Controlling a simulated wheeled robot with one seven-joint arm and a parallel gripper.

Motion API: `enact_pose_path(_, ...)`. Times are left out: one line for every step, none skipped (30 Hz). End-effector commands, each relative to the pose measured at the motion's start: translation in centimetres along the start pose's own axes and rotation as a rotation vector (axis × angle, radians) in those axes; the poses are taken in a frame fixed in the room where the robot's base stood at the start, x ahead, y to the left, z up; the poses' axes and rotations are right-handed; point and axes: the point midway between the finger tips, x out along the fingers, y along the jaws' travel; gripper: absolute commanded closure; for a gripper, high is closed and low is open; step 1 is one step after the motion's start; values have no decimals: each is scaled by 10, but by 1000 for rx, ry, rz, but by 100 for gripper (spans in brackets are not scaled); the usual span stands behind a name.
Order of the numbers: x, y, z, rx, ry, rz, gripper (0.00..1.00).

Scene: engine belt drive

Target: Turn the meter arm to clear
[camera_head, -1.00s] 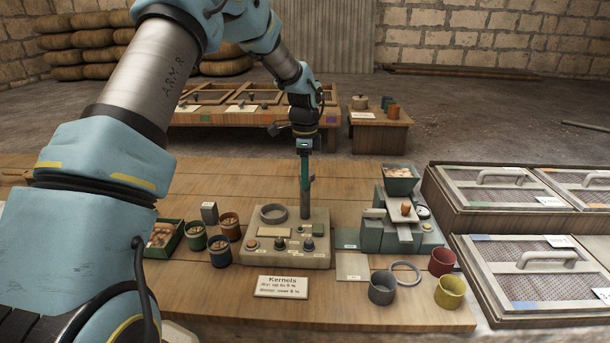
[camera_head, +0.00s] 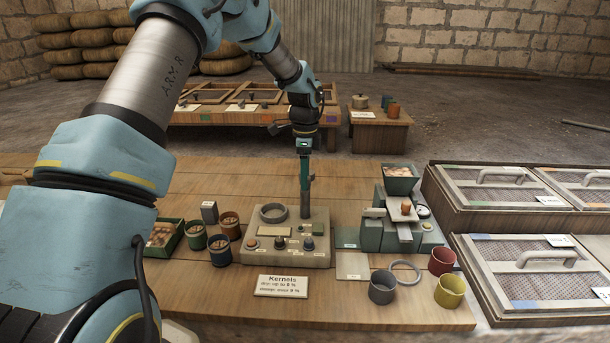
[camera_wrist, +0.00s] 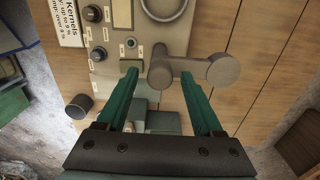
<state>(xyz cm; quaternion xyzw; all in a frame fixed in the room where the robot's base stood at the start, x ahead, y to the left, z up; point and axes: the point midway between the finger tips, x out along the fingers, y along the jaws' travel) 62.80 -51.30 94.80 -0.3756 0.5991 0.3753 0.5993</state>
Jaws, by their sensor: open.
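The meter (camera_head: 262,256) is a beige box on the wooden table, with knobs, a small display and a grey ring-shaped cup (camera_head: 273,212) on top. A dark grey post (camera_head: 305,203) rises at its right rear corner. In the wrist view the grey meter arm (camera_wrist: 192,69) runs sideways from one round end to another. My gripper (camera_head: 305,180) is over the post, pointing down. In the wrist view its green fingers are apart, with one round end of the arm near the gap between the tips. I cannot tell whether they touch it.
A kernels sign (camera_head: 282,286) lies in front of the meter. Several small cups stand left and right of it. Mesh trays (camera_head: 530,275) are at the far right.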

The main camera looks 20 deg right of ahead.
Motion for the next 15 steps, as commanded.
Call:
enact_pose_path(0, 0, 0, 0, 0, 0, 32)
enact_pose_path(-1, 0, 0, 0, 0, 0, 32)
enact_pose_path(-2, 0, 0, 0, 0, -1, 32)
enact_pose_path(-4, 0, 0, -1, 1, -2, 32)
enact_pose_path(-6, -1, 0, -1, 1, -3, 32)
enact_pose_path(-10, -1, 0, -1, 1, -3, 32)
enact_pose_path(-14, -1, 0, -1, 1, -3, 32)
enact_pose_path(-19, -1, 0, 0, 1, -4, 32)
enact_pose_path(-26, -1, 0, 0, 0, -5, 32)
enact_pose_path(-32, -1, 0, -1, 0, -5, 32)
enact_pose_path(-38, -1, 0, -1, 0, -5, 32)
enact_pose_path(-47, -1, 0, -1, 1, -6, 32)
enact_pose_path(-53, -1, 0, -1, 1, -5, 32)
enact_pose_path(-59, -1, 0, -1, 1, -5, 32)
enact_pose_path(-67, -1, 0, -1, 1, -4, 32)
